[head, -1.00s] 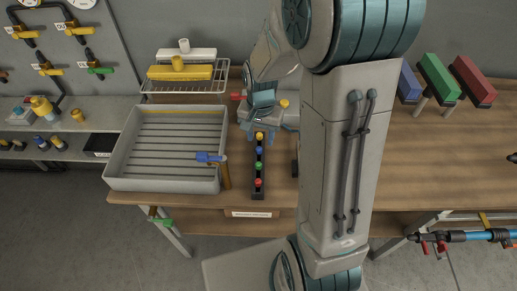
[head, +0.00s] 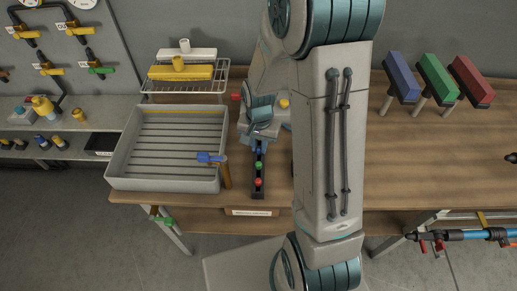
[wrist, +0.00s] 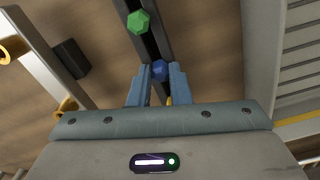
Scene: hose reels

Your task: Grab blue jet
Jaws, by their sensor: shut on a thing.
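The blue jet (wrist: 159,70) is a small blue piece in a narrow dark rack (head: 259,190) on the wooden bench. It also shows in the head view (head: 259,150), just below my gripper. My gripper (wrist: 158,72) has its two blue fingers on either side of the blue jet and is shut on it. A green jet (head: 258,165) and a red jet (head: 258,182) sit further along the rack toward the bench's front edge. The green one also shows in the wrist view (wrist: 139,21). The yellow jet is mostly hidden behind my gripper.
A grey ribbed tray (head: 115,168) stands left of the rack, with a blue-headed tool (head: 211,157) at its right edge. A wire rack (head: 215,80) with a yellow block is behind it. Blue (head: 402,76), green and red blocks stand at the right. The bench's right middle is clear.

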